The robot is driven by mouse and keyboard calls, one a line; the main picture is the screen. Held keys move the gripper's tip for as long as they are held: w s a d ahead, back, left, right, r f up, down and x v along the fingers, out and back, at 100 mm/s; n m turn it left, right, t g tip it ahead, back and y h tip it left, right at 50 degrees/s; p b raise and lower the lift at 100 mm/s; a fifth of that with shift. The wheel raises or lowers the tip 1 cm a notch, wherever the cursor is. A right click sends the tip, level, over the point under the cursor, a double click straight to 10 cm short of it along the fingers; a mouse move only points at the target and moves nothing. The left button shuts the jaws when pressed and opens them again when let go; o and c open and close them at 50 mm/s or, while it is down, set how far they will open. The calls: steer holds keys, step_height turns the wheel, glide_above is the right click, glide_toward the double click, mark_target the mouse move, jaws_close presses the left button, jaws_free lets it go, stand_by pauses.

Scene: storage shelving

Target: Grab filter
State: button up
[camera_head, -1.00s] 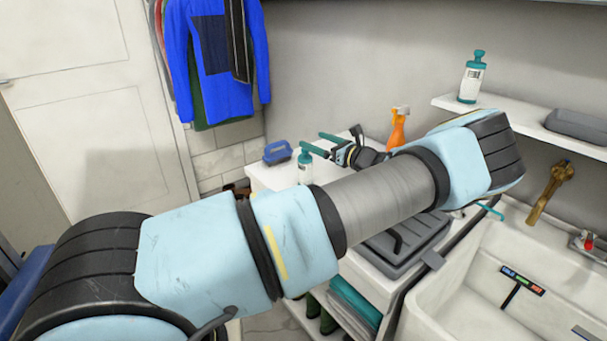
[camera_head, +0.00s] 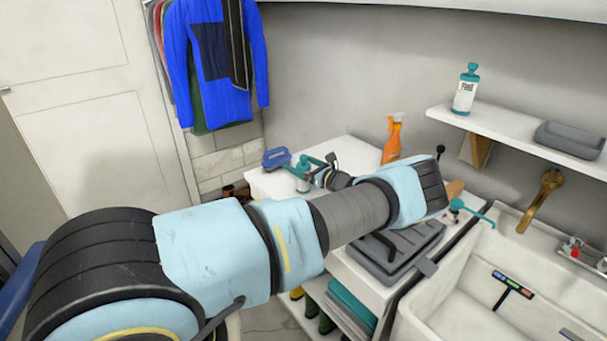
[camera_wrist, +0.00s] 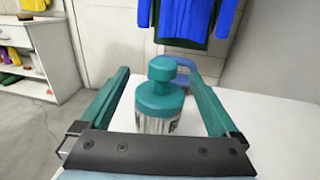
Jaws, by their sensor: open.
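A teal-capped bottle (camera_head: 303,185) stands at the counter's far left end, partly hidden by my gripper (camera_head: 300,166). In the wrist view, this bottle (camera_wrist: 158,98) is upright between my two open teal fingers, with gaps on both sides. Its lower part is hidden by my gripper's mount. A similar teal-capped bottle (camera_head: 465,92) stands on the wall shelf. I cannot tell from the pictures which item is the filter.
A blue handled item (camera_head: 277,158) sits just beyond the near bottle. An orange spray bottle (camera_head: 392,138) stands by the wall. A grey case (camera_head: 385,251) lies on the counter beside the sink (camera_head: 440,300).

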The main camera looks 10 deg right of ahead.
steer(key=shift+w+a, duration=0.25)
steer(key=shift+w, duration=0.1)
steer(key=c, duration=1.5)
jaws_close()
steer(key=shift+r, duration=0.1)
